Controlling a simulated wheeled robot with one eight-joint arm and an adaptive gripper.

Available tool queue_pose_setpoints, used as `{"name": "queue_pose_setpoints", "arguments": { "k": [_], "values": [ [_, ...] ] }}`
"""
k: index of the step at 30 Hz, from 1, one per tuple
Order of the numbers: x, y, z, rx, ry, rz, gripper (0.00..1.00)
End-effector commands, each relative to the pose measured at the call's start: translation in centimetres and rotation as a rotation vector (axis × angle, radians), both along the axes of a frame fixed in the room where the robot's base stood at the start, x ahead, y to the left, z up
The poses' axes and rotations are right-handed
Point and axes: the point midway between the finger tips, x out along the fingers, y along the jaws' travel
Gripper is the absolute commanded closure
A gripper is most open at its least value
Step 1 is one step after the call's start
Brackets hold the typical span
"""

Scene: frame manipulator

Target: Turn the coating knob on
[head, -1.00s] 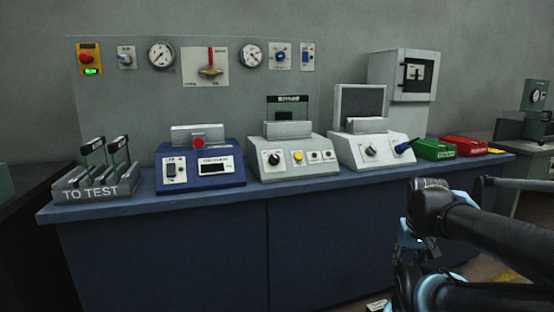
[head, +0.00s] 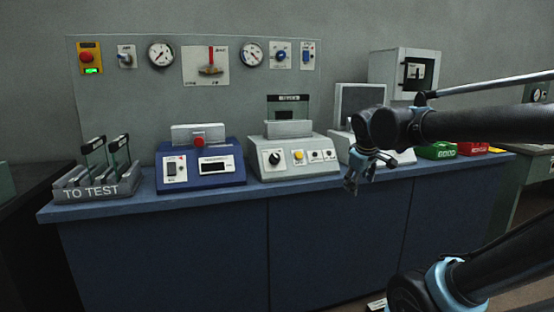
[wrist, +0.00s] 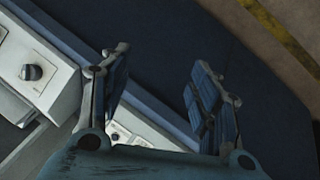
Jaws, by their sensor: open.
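The middle white machine (head: 262,168) carries a black knob (head: 275,157), a yellow button and small dark knobs. The right white machine (head: 405,158) is partly hidden behind my arm, and its knob is covered in the head view. A black knob (wrist: 32,72) on a white panel, apparently the right machine's, shows at the left of the wrist view. I cannot read which knob is labelled coating. My gripper (head: 352,186) is open and empty in front of the bench, near the right machine. Its spread fingers (wrist: 160,62) touch no knob.
The blue bench (head: 230,203) holds a TO TEST rack (head: 95,190), a blue machine (head: 200,178), a green bin (head: 436,151) and a red bin (head: 472,149). A gauge panel (head: 130,90) stands behind. Floor shows beyond the bench edge in the wrist view.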

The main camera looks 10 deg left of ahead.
Motion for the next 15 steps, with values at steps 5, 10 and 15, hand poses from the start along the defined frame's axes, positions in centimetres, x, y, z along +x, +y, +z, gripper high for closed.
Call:
{"name": "queue_pose_setpoints", "arguments": {
  "k": [5, 10, 15],
  "values": [
    [2.6, 7.6, 4.5, -0.056, -0.101, 0.219, 0.43],
    [3.6, 15.3, 8.4, -0.101, -0.201, 0.419, 0.43],
    [3.4, 21.9, 11.4, -0.134, -0.285, 0.575, 0.43]
  ]
}}
